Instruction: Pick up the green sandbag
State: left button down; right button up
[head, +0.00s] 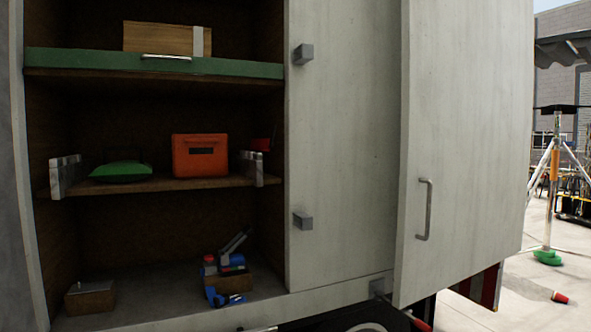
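A green sandbag (122,172) lies flat on the left part of the middle shelf (190,184) inside the open truck compartment. It sits between a metal bracket on its left and an orange box (200,155) on its right, with a gap to the box. Neither of my grippers shows in the head view.
A green drawer or tray (230,69) with a wooden box (165,38) is above. Blue and red tools (226,270) and a small wooden block (90,298) are below. Metal brackets (66,175) flank the middle shelf. An open door (465,140) juts out right.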

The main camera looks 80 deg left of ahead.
aim_at(121, 171)
jog(key=k+u, duration=0.1)
jog(key=u, duration=1.55)
